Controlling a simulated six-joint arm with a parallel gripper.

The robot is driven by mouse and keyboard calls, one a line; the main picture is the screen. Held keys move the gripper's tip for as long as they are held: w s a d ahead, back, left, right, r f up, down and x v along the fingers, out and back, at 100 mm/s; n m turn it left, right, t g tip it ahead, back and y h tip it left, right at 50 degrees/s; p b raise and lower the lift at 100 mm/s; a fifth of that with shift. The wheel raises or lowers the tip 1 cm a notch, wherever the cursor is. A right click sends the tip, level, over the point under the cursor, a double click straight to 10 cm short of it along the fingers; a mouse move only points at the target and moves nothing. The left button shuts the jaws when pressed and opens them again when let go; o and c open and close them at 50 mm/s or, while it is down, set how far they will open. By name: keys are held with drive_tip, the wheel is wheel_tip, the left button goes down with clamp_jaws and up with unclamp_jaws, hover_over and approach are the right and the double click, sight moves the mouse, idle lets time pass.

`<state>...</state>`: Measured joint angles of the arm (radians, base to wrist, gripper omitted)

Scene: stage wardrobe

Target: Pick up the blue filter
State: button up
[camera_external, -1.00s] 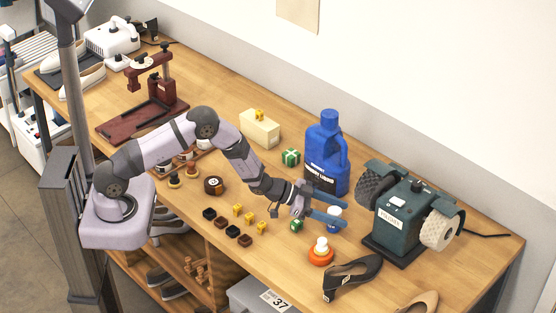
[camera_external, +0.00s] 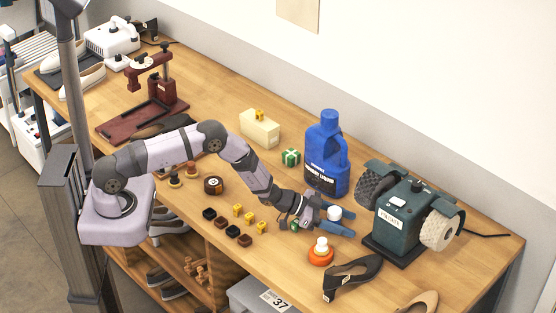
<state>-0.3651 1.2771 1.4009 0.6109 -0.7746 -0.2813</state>
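I cannot make out anything that is clearly a blue filter. A small white-topped piece (camera_external: 334,212) stands by my gripper; its lower part is hidden by the fingers. My gripper (camera_external: 336,220) has blue fingers that are spread apart, with the white top showing between them; I cannot tell whether they touch it. A large blue bottle (camera_external: 326,160) with a dark label stands upright behind my gripper, apart from it. A small green piece (camera_external: 295,225) is partly hidden by the gripper's wrist.
An orange-based piece with a white top (camera_external: 320,252) and a black shoe (camera_external: 352,276) lie in front of my gripper. A green grinder (camera_external: 398,218) stands to the right. Small yellow and dark blocks (camera_external: 232,231) lie left.

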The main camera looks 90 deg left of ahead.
drive_tip(key=c, duration=0.9)
drive_tip(key=shift+r+b, duration=0.15)
drive_tip(key=shift+b, duration=0.2)
